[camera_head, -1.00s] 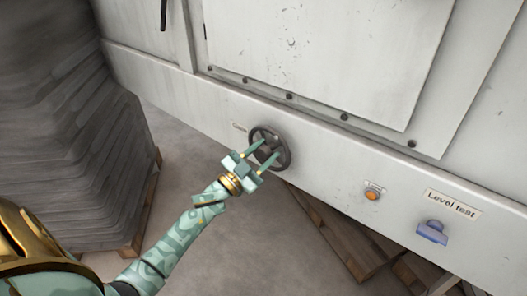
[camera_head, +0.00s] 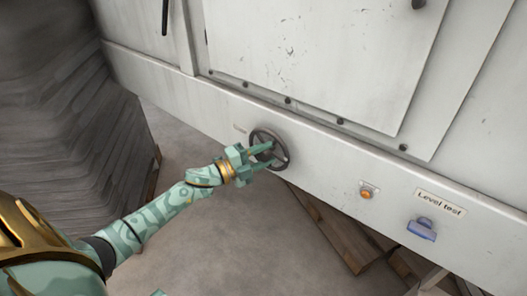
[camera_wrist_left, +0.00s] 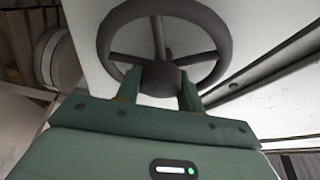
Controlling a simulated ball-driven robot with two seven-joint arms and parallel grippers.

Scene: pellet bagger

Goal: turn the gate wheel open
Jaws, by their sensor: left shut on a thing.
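The gate wheel (camera_head: 283,148) is a dark spoked handwheel on the front of the light grey machine. In the left wrist view the wheel (camera_wrist_left: 113,24) fills the top, its rim, spokes and hub showing. My left gripper (camera_head: 262,156) is at the wheel, its two green fingers reaching to the hub. In the left wrist view the fingers of my left gripper (camera_wrist_left: 158,88) stand on either side of the hub, shut on it. The fingertips are partly hidden behind the hub and the spokes. My right gripper is not in view.
An orange button (camera_head: 367,193) and a blue part (camera_head: 422,229) under a "Level test" label (camera_head: 440,202) sit to the right on the machine (camera_head: 310,60). Grey stacked sacks (camera_head: 70,130) stand at left. A wooden pallet (camera_head: 335,235) lies below. The floor between is clear.

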